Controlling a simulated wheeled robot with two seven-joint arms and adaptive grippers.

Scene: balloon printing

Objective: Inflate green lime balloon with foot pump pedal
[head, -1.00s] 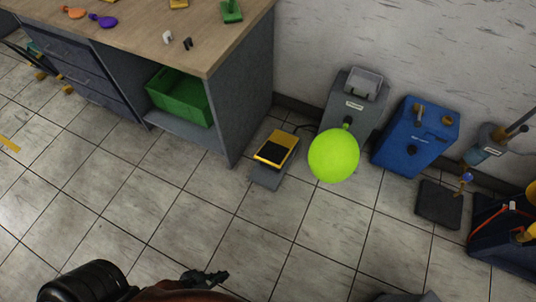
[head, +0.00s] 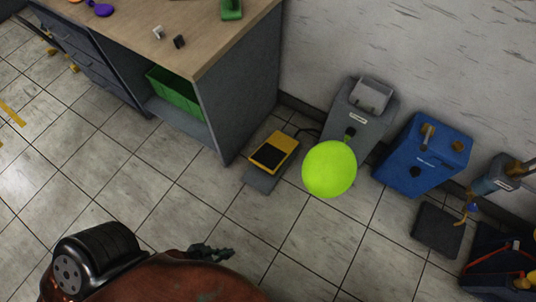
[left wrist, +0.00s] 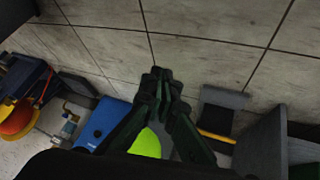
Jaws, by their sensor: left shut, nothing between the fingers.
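The lime green balloon (head: 329,169) is round and swollen, attached to the front of a grey pump box (head: 361,112) by the wall. It also shows in the left wrist view (left wrist: 146,144), partly hidden behind my gripper. The foot pedal (head: 273,152), yellow and black on a grey base, lies on the floor left of the balloon; it also shows in the left wrist view (left wrist: 217,135). My left gripper (head: 226,252) is shut and empty above the floor, apart from the pedal and the balloon. My right gripper is not in view.
A desk (head: 215,40) with a green bin (head: 176,92) in its lower shelf stands left of the pedal. A blue box (head: 423,154), a dark floor plate (head: 437,230) and a dark crate lie to the right. The tiled floor before the pedal is clear.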

